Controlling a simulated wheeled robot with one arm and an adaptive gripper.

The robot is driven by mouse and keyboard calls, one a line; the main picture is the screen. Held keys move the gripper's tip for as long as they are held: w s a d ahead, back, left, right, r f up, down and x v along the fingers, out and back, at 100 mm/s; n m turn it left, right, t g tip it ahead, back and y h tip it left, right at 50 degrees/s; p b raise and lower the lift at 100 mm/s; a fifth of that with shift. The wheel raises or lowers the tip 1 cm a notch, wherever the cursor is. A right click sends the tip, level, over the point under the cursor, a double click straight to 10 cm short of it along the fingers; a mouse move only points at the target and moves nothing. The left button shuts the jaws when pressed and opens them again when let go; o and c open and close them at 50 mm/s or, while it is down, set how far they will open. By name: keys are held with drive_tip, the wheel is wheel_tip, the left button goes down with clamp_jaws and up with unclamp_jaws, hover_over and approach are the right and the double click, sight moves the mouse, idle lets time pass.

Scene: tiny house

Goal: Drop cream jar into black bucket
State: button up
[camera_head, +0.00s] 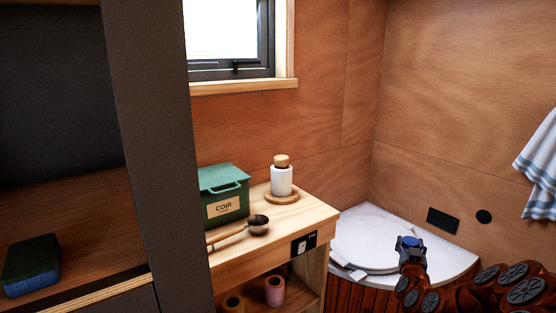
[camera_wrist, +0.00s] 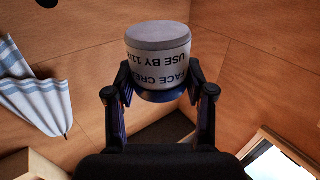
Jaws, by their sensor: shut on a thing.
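The cream jar (camera_wrist: 158,55) is a short white cylinder with a grey end and a dark blue end. Its dark label text, reading "FACE CRE" and "USE BY", is upside down in the wrist view. My gripper (camera_wrist: 159,94) is shut on the jar, with one finger on each side near the blue end. In the head view my gripper (camera_head: 410,243) is at the lower right, in front of the white round-lidded top; the jar cannot be told clearly there. I cannot make out a black bucket in either view.
A wooden stand (camera_head: 312,214) holds a green COIR box (camera_head: 223,195), a ladle (camera_head: 257,224) and a white bottle (camera_head: 282,180) on a round wooden base. A white corner top (camera_head: 455,262) with a round lid is right of it. A striped towel (camera_head: 540,170) hangs at right.

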drive_tip(key=s+d+f+m+g+h+b, duration=0.1)
drive_tip(key=s+d+f+b, duration=0.4)
drive_tip(key=f+b, duration=0.4)
drive_tip(key=s+d+f+m+g+h+b, duration=0.1)
drive_tip(key=s+d+f+b, duration=0.4)
drive_tip(key=f, duration=1.5)
drive_tip(key=s+d+f+m+g+h+b, duration=0.1)
drive_tip(key=s+d+f+b, duration=0.4)
drive_tip(key=d+f+b, duration=0.5)
wheel_tip(320, 180, down, 5)
drive_tip(key=m+h+b, duration=0.1)
drive_tip(key=h+b, duration=0.1)
drive_tip(key=b, duration=0.1)
drive_tip(key=shift+s+f+b, duration=0.2)
drive_tip(key=shift+b, duration=0.2)
drive_tip(key=shift+d, duration=0.1)
drive_tip(key=o, duration=1.3)
drive_tip(key=v, duration=0.7)
drive_tip(key=shift+s+a, duration=0.15)
drive_tip(key=shift+a, duration=0.1)
